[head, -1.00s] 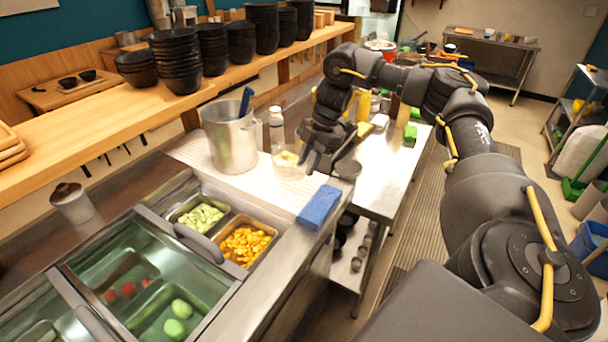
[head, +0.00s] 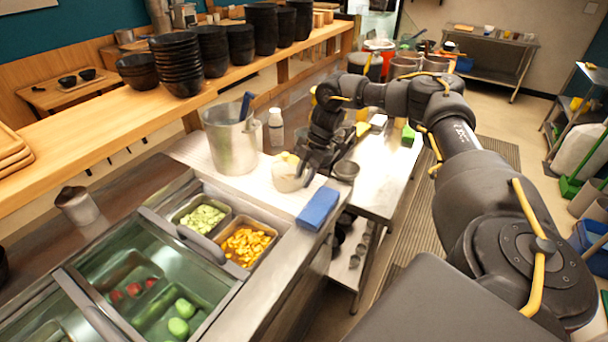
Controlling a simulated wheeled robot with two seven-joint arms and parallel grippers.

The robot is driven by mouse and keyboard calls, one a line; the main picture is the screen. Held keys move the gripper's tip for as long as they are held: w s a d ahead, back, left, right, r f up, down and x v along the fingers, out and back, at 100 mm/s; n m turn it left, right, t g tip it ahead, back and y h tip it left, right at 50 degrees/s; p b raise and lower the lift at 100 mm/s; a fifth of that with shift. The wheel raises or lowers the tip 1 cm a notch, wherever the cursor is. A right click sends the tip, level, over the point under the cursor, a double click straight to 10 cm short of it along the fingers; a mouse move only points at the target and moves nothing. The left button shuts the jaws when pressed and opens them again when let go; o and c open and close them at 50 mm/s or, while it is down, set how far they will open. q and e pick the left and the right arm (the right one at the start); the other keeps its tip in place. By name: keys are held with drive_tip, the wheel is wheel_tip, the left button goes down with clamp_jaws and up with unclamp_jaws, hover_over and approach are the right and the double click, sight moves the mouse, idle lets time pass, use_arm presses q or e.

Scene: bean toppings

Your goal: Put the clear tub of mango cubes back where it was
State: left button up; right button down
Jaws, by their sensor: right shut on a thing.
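The clear tub (head: 286,178) with yellow mango at its top is on the right side of the steel counter, in front of the metal pitcher. My right gripper (head: 304,172) reaches down from behind at its right side and is shut on the tub's rim or wall. The exact grip is hard to make out. I cannot tell whether the tub's base touches the counter. My left gripper is not in view.
A metal pitcher (head: 231,142) with a blue handle and a white bottle (head: 276,127) stand behind. A blue block (head: 318,208) lies at the counter's right edge. Pans of orange cubes (head: 245,246) and green cubes (head: 202,218) sit in front. A small metal cup (head: 346,170) is at the right.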

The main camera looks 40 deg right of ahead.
drive_tip(key=shift+f, duration=0.1)
drive_tip(key=c, duration=1.1)
unclamp_jaws()
drive_tip(key=shift+v, duration=6.15)
drive_tip(key=shift+w, duration=0.1)
